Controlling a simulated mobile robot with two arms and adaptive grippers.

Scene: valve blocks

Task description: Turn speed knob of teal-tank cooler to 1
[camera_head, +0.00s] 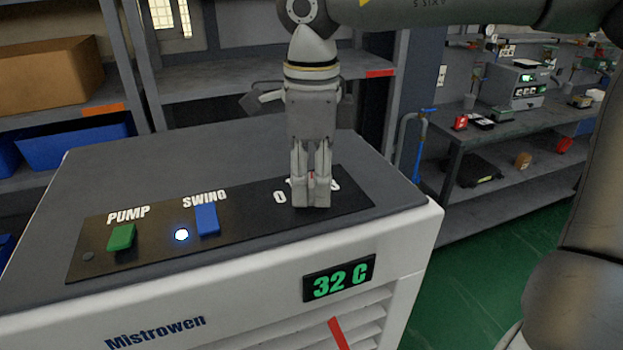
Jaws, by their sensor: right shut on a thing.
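The cooler (150,180) is a white unit with a grey top and a black control panel (250,228). No teal tank shows. My right gripper (311,192) points straight down at the right part of the panel. Its fingers are closed together over the speed knob, which they almost fully hide, so its pointer position cannot be read. A "0" mark shows just left of the fingers, and other marks behind them are partly covered. My left gripper is not in view.
On the panel are a green PUMP switch (122,237), a blue SWING switch (207,219) and a lit white lamp (181,235). A display (339,279) reads 32 C. Shelves stand behind, with a cardboard box (50,75). A workbench (500,130) stands at right.

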